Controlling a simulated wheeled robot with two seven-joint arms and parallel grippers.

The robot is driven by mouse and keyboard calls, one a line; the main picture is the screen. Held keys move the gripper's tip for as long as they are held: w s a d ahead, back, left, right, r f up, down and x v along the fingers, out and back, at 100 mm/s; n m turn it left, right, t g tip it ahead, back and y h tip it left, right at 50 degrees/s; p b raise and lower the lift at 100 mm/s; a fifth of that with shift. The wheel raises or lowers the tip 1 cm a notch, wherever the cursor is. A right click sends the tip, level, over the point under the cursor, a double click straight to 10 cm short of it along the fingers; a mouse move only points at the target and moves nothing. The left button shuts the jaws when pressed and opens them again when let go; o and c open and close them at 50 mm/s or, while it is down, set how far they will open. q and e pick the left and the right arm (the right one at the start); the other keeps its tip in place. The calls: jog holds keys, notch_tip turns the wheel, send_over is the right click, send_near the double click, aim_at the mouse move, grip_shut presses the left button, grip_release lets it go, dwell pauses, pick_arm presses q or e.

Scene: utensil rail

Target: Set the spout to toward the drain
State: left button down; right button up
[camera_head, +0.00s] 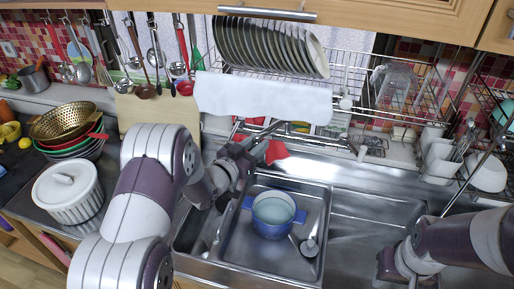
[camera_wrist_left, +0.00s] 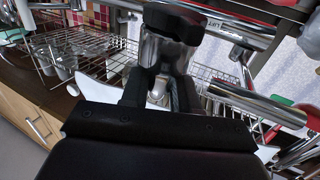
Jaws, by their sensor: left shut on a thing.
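My left gripper (camera_head: 248,158) is at the back edge of the sink, in front of the white cloth. In the left wrist view its jaws (camera_wrist_left: 160,98) are shut on a chrome, black-topped part of the spout (camera_wrist_left: 164,52). In the head view the gripper and arm hide much of the spout. The sink's left basin (camera_head: 232,255) holds a blue pot (camera_head: 272,222). I cannot make out the drain. My right gripper (camera_head: 392,268) is low over the right side of the sink; its fingertips are unclear.
A white cloth (camera_head: 262,98) hangs below the plate rack (camera_head: 345,75). A ladle (camera_head: 309,246) lies in the left basin. A white lidded pot (camera_head: 68,193) and stacked colanders (camera_head: 65,124) stand on the left counter. Utensils hang at the back left.

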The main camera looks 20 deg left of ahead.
pick_arm(q)
jog(key=shift+w+r, duration=0.2)
jog(key=shift+r, duration=0.3)
jog(key=c, duration=1)
grip_release()
jog(key=shift+o, duration=0.4)
jog(key=shift+w+d+f, duration=0.2)
jog(key=shift+d+f, duration=0.1)
jog(key=shift+d, duration=0.05)
jog(key=shift+s+f, duration=0.1)
jog(key=shift+s+a+f, duration=0.1)
jog(key=shift+f, duration=0.15)
